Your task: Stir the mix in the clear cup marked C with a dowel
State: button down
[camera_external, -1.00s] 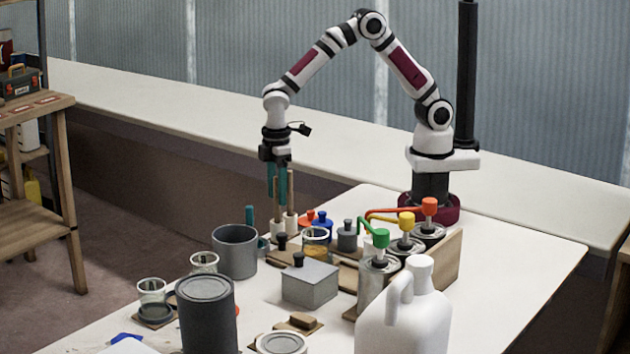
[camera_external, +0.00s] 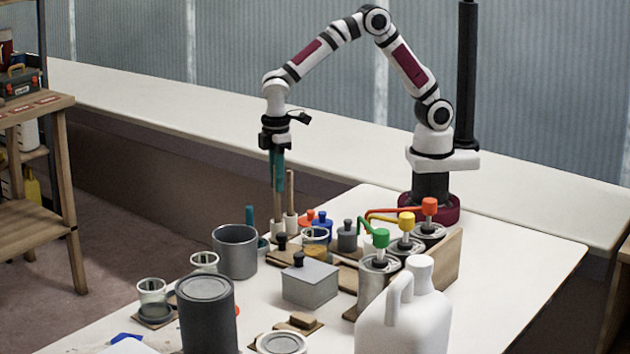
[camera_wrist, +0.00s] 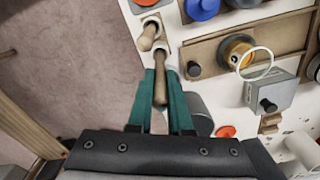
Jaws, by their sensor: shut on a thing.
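My gripper (camera_external: 278,186) points down with its teal fingers shut on a wooden dowel (camera_external: 277,205). The dowel is upright above a white holder at the table's far left edge; whether its lower end is clear of the holder I cannot tell. In the wrist view the held dowel (camera_wrist: 170,54) shows between the fingers (camera_wrist: 166,78). A second dowel (camera_external: 290,190) stands in its own white holder beside it. A clear cup (camera_external: 315,243) with amber contents stands to the right. Two more clear cups (camera_external: 152,296) (camera_external: 204,262) stand nearer the front left. I cannot read a C on any cup.
A grey open can (camera_external: 236,252) and a dark lidded tin (camera_external: 207,315) stand at the left. A grey box (camera_external: 310,285), pump cans (camera_external: 378,275) and a white jug (camera_external: 405,315) crowd the middle and right. The table's right side is clear.

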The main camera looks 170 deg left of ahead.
notch_tip(320, 180, up, 6)
jog(key=shift+w+r, duration=0.15)
jog(key=w+a+r, duration=0.2)
jog(key=w+a, duration=0.2)
jog(key=w, duration=0.3)
jog(key=w+a+r, duration=0.2)
jog(key=w+a, duration=0.1)
jog(key=w, duration=0.4)
notch_tip(320, 180, down, 12)
jog(key=shift+w+r, duration=0.15)
jog(key=shift+r, duration=0.05)
jog(key=shift+a, duration=0.1)
